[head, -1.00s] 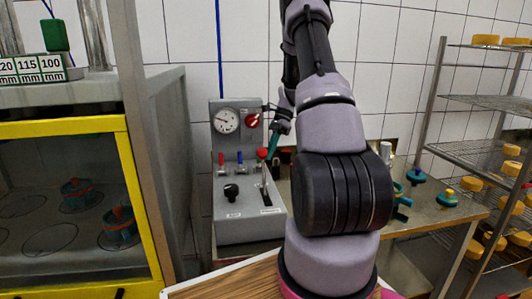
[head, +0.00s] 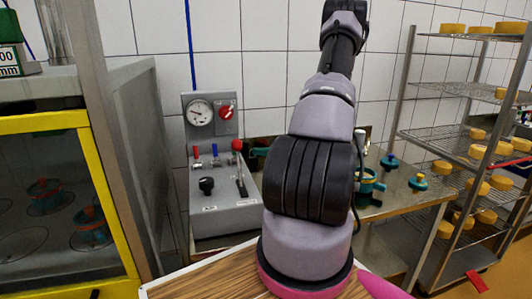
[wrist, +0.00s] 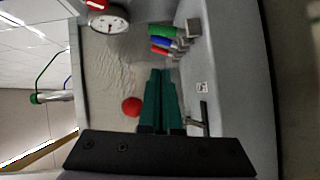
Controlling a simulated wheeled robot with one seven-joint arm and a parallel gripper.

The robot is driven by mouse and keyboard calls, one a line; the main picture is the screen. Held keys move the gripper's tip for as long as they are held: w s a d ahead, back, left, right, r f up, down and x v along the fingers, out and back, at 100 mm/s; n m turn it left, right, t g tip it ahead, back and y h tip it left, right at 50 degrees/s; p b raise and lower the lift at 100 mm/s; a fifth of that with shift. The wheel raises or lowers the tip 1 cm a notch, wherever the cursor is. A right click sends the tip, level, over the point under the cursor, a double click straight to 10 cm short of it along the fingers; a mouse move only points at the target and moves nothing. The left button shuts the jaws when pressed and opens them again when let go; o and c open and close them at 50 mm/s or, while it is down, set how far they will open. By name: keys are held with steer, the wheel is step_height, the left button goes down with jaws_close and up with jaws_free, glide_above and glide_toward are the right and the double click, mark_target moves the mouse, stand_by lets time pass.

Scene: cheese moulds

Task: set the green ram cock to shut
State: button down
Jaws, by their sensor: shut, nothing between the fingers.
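The grey ram control panel (head: 225,215) carries a row of small cocks. In the wrist view the green cock (wrist: 157,30) sits at the end of the row, beside the blue cock (wrist: 160,41) and the red cock (wrist: 160,51). All three handles point the same way, towards picture left. In the head view the red cock (head: 196,152) and blue cock (head: 215,152) show; the green one is not clear behind the red-ball lever (head: 237,146). My gripper (wrist: 160,72) has its teal fingers together and empty, aimed at the panel, apart from the cocks. The head view does not show it.
A pressure gauge (head: 200,112) and red knob (head: 227,112) stand above the cocks, with a black knob (head: 206,185) below. A yellow-framed cabinet (head: 70,122) is at left. A cheese rack (head: 450,135) and steel table (head: 400,195) are at right.

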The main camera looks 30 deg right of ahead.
steer(key=x, duration=0.5)
steer(key=shift+w+a, duration=0.2)
steer(key=shift+w, duration=0.1)
steer(key=shift+w+d+f, duration=0.1)
steer(key=shift+w+f, duration=0.05)
steer(key=shift+w, duration=0.4)
steer(key=shift+w+d+f, duration=0.1)
steer(key=shift+w+d, duration=0.05)
steer(key=shift+w, duration=0.45)
steer(key=shift+w+f, duration=0.1)
steer(key=shift+w, duration=0.55)
steer(key=shift+w+d, duration=0.25)
steer(key=shift+w, duration=0.5)
steer(key=shift+s+r, duration=0.1)
steer(key=shift+r, duration=0.15)
